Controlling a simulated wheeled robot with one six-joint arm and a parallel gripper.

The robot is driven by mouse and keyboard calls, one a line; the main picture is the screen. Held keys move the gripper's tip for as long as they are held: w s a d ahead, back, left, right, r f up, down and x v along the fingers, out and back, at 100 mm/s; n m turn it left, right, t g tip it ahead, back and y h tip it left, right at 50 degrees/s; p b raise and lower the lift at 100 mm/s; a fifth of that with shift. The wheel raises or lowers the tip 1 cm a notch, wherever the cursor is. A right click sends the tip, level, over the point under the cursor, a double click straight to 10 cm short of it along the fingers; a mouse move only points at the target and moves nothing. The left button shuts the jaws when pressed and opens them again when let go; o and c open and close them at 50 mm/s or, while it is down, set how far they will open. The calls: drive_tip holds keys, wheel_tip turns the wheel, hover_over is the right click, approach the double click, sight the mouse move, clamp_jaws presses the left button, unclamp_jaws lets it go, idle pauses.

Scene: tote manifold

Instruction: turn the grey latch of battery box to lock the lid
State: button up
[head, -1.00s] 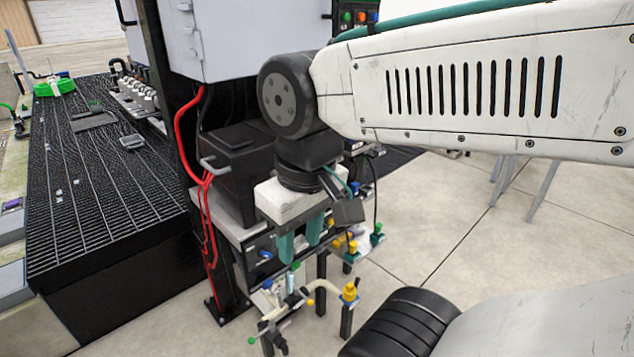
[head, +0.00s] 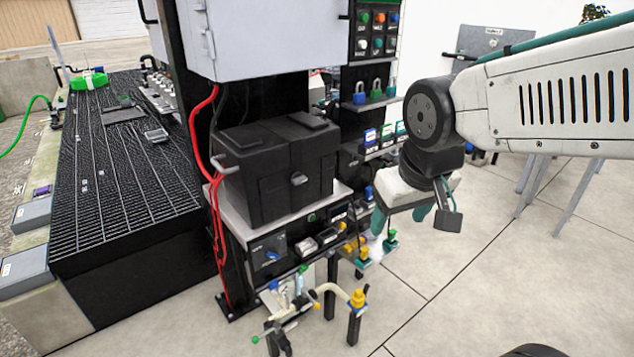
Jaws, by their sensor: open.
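The battery box (head: 260,185) is a black box with a closed-looking dark lid (head: 285,135), standing on a grey shelf left of centre. A small grey latch (head: 299,179) sits on its front face, below the lid edge. A grey handle-like piece (head: 225,165) sticks out at the box's left side. I cannot tell from here whether the lid is locked. My gripper (head: 400,214) has teal fingers pointing down and is open and empty. It hangs to the right of the box, apart from the latch.
A grey cabinet (head: 255,40) hangs above the box. Red cables (head: 205,140) run down its left side. Padlocks (head: 375,90) and small boxes fill shelves behind. A pipe manifold (head: 335,290) stands below. A black grated bench (head: 110,170) is at left. Open floor (head: 480,290) lies to the right.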

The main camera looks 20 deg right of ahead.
drive_tip(key=w+d+f+n+t, duration=0.1)
drive_tip(key=w+f+t, duration=0.2)
drive_tip(key=w, duration=0.9)
drive_tip(key=w+d+f+n+t, duration=0.1)
drive_tip(key=w+f+t, duration=0.25)
drive_tip(key=w, duration=0.75)
drive_tip(key=n+t+y, duration=0.2)
drive_tip(key=t+y, duration=0.4)
drive_tip(key=t, duration=0.1)
approach(301, 180)
drive_tip(key=w, duration=0.2)
drive_tip(key=x, duration=0.7)
drive_tip(key=shift+w+a+f, duration=0.1)
drive_tip(key=shift+a+f, duration=0.05)
drive_tip(key=shift+a, duration=0.15)
drive_tip(key=c, duration=1)
